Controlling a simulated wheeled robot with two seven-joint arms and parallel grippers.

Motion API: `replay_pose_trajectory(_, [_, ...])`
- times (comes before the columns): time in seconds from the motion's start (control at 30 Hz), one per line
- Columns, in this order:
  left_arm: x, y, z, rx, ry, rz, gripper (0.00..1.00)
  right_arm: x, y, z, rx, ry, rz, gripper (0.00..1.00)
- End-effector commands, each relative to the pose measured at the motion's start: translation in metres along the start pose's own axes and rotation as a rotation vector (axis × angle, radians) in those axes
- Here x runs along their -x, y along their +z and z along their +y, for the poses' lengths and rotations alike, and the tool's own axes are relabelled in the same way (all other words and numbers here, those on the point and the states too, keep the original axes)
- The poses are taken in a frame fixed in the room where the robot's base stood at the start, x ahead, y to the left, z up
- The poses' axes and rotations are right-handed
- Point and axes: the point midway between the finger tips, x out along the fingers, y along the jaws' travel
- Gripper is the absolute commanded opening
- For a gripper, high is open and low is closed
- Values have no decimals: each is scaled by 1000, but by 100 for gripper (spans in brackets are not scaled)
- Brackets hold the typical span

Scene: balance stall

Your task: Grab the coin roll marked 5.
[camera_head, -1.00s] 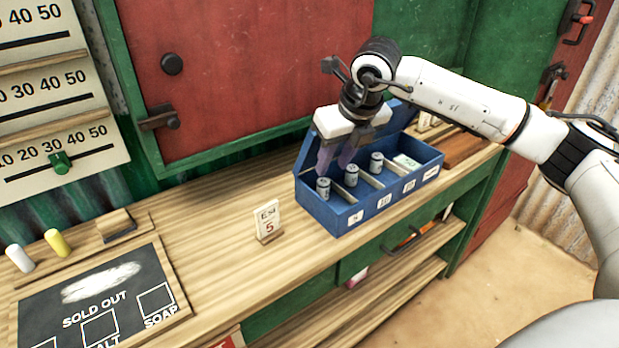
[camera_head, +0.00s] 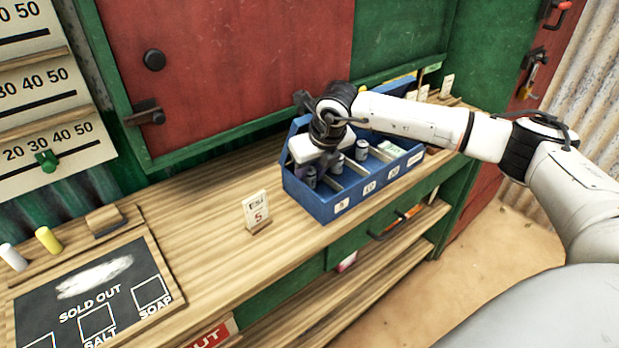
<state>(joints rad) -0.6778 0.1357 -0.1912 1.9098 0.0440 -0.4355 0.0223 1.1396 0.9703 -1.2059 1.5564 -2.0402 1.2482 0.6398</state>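A blue coin box (camera_head: 322,213) with an open lid stands on the wooden counter. It has several compartments with labels along the front; the leftmost label (camera_head: 341,207) seems to read 5. A grey coin roll (camera_head: 310,178) stands upright in the leftmost compartment. Two more grey rolls stand to its right, one partly hidden (camera_head: 337,163) and one clear (camera_head: 361,150). My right gripper (camera_head: 318,170) points down into the left part of the box, its fingers at or beside the leftmost roll. Whether they touch it is unclear. My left gripper is not in view.
A small card stand with a red 5 (camera_head: 257,211) stands left of the box. A chalkboard (camera_head: 92,288) lies at the counter's left. The red shutter (camera_head: 230,70) rises behind. Counter between card and chalkboard is clear.

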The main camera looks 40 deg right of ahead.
Motion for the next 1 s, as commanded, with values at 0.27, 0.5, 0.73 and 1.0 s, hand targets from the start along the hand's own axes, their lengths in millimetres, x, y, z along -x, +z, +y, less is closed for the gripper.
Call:
replay_pose_trajectory(0.27, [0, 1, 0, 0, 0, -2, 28, 0, 0, 0, 0, 0, 0, 0])
replay_pose_trajectory(0.5, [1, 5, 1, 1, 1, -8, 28, 1, 1, 0, 0, 1, -2, 0])
replay_pose_trajectory(0.73, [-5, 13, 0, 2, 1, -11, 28, 5, 1, -1, 1, -1, -18, 0])
replay_pose_trajectory(1.0, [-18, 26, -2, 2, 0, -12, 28, 4, -8, -1, 2, -1, -169, 0])
